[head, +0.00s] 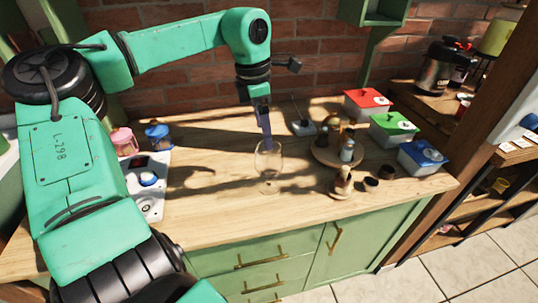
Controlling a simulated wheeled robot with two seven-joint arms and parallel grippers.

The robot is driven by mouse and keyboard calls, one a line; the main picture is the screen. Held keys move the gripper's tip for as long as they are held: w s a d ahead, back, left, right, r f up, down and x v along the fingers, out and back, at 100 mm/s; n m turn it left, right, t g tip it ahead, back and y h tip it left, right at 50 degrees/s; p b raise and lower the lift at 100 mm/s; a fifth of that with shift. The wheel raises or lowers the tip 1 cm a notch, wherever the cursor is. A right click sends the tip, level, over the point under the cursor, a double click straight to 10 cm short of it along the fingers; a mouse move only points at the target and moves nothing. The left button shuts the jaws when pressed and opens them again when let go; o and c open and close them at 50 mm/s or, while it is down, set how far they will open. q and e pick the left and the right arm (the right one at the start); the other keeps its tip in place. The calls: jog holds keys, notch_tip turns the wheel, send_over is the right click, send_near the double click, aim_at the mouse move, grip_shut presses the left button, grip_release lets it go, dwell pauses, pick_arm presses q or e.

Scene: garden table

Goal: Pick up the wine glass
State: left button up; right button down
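A clear wine glass (268,170) stands upright on the wooden counter (225,205), near its front middle. My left arm reaches in from the left and bends down over the counter. My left gripper (265,138) points down, with its bluish fingers at the rim of the glass in the picture. I see the fingers nearly edge-on, so I cannot tell the gap between them or whether they touch the glass. My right gripper is not in view.
Right of the glass, a round wooden tray (325,155) holds small bottles, with small dark cups (371,184) nearby. Red (368,104), green (394,129) and blue (422,157) lidded boxes stand farther right. Pink (124,141) and blue-lidded jars (158,136) stand left. Counter left of the glass is clear.

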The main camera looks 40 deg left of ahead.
aim_at(269, 168)
pick_arm(q)
jog(key=f, duration=0.2)
jog(key=f+p, duration=0.1)
jog(key=f, duration=0.1)
jog(key=w+f+p, duration=0.1)
jog(key=f, duration=0.1)
jog(key=shift+d+f, duration=0.3)
jog(key=shift+d, duration=0.05)
jog(key=shift+w+f, duration=0.15)
jog(key=shift+f, duration=0.2)
grip_shut()
